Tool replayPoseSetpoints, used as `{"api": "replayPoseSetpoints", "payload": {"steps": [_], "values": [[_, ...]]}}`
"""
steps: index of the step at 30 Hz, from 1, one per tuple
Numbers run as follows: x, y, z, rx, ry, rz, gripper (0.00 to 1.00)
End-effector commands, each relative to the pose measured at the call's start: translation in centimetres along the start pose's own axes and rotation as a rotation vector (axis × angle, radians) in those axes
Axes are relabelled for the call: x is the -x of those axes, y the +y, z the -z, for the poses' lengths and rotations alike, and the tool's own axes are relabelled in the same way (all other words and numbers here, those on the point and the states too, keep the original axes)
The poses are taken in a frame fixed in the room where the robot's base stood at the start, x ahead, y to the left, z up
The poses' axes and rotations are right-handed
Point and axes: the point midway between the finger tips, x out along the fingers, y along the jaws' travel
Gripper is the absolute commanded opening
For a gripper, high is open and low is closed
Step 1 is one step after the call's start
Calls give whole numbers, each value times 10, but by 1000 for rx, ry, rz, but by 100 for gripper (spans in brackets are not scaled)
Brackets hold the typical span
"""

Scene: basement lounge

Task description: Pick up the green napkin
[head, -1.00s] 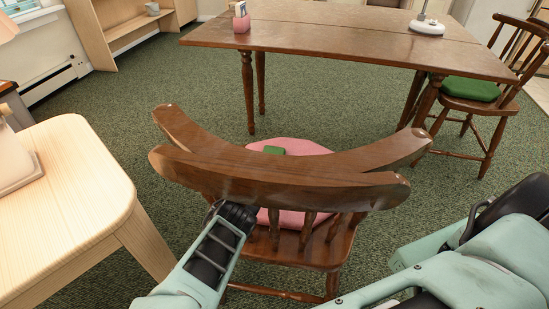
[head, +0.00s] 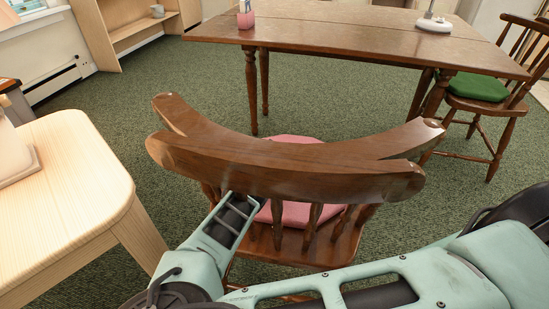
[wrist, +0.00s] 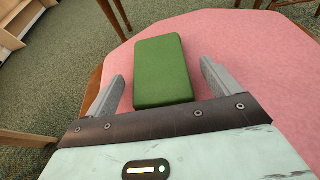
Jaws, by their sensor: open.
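The green napkin (wrist: 163,70) looks like a folded rectangular block and lies on a pink seat cushion (wrist: 235,45) in the wrist view. In the head view the chair back hides it, and only parts of the pink cushion (head: 290,212) show. My gripper (wrist: 161,84) is open and empty, with one finger on either side of the napkin's near part in the picture. I cannot tell whether the fingers touch the cushion. In the head view my gripper is hidden behind the chair back.
The wooden chair's curved back (head: 285,172) and spindles stand right beside my arm. A light wooden table (head: 70,180) is at left. A dark wooden table (head: 340,45) stands beyond, with another chair with a green cushion (head: 478,86) at right. Carpet is free between them.

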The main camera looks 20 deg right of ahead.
Motion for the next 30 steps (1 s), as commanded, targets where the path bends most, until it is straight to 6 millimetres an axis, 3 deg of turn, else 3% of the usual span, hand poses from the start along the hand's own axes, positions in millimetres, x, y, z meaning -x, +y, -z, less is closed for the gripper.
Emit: {"api": "replayPoseSetpoints", "payload": {"steps": [1, 6, 17, 30], "values": [[0, 0, 0, 0, 0, 0, 89], [0, 0, 0, 0, 0, 0, 42], [1, 0, -1, 0, 0, 0, 41], [2, 5, -24, -4, 0, 7, 41]]}}
